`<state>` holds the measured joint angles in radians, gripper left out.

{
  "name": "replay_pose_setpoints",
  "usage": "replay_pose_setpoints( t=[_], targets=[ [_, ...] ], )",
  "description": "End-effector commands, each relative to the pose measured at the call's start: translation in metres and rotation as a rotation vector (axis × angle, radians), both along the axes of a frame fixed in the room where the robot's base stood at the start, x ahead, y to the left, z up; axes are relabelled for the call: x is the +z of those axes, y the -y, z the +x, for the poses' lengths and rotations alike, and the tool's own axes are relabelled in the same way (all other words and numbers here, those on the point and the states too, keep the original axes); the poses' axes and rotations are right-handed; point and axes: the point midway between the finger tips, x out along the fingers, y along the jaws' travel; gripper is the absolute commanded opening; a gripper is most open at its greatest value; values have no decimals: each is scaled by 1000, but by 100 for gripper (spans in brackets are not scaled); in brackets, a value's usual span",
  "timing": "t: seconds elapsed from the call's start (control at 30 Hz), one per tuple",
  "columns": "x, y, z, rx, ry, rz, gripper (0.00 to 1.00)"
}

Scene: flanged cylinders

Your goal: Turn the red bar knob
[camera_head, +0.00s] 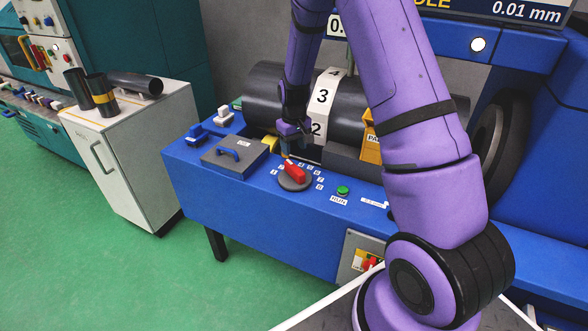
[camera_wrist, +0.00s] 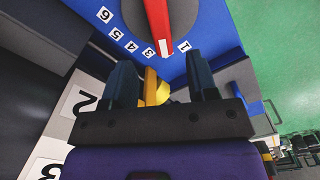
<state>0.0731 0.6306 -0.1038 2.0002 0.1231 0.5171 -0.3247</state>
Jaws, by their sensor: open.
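The red bar knob (camera_head: 294,172) sits on a round grey dial on the blue machine's top, with number labels around it. In the wrist view the red bar (camera_wrist: 156,20) is at the top, and its white-marked end points between the labels 3 and 1. My gripper (camera_head: 288,146) is just behind the knob in the head view, pointing down, with its jaws obscured by their small size. In the wrist view my gripper (camera_wrist: 160,65) has its two dark fingers apart with nothing held. The fingertips are short of the bar, not touching it.
A yellow piece (camera_wrist: 156,88) shows between the fingers. A grey lidded box (camera_head: 234,155) with a blue handle is left of the knob, and a green button (camera_head: 342,190) is right. A dark roller (camera_head: 262,95) and numbered white drum (camera_head: 324,100) stand behind.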

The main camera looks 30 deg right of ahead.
Motion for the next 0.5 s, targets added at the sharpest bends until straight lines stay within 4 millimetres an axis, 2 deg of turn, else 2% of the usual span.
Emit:
replay_pose_setpoints(
  t=[0.3, 0.5],
  targets=[
    [-54, 0, -1, -1, -3, 1, 53],
    [-83, 0, 0, -1, -1, 0, 53]
  ],
)
